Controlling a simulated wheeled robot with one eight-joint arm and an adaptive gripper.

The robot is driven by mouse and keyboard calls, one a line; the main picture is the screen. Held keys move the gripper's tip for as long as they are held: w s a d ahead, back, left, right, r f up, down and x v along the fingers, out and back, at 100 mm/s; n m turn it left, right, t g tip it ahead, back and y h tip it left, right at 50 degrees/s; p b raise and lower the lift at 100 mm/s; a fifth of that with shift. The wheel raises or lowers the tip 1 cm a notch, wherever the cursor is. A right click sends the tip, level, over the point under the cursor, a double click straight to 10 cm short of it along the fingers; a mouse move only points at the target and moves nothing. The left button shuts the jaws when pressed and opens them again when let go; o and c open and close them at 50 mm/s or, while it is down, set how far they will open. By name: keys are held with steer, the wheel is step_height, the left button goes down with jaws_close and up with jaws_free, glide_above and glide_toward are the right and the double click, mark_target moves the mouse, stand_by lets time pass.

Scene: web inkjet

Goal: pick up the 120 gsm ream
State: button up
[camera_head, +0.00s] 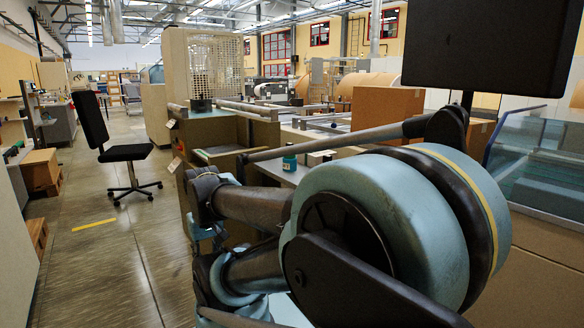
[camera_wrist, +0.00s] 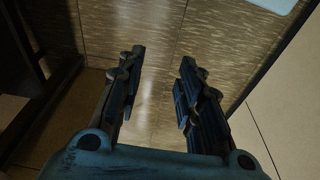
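My gripper (camera_wrist: 162,58) shows in the wrist view with its two dark fingers apart and nothing between them. It points down towards a brown, streaked floor-like surface. I cannot make out a ream labelled 120 gsm in either view. A pale flat thing (camera_wrist: 268,5) is cut off by the top right edge of the wrist view, and I cannot tell what it is. In the head view my arm covers much of the middle and lower right, and I cannot make out the gripper's fingertips there.
A teal jar (camera_head: 290,160) stands on a bench behind my arm. A large cardboard box (camera_head: 385,110) stands further back. A black swivel chair (camera_head: 125,153) stands at left, with cartons (camera_head: 41,170) on a pallet nearby. The aisle floor (camera_head: 105,262) at left is clear.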

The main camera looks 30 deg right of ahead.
steer(key=shift+o, duration=0.3)
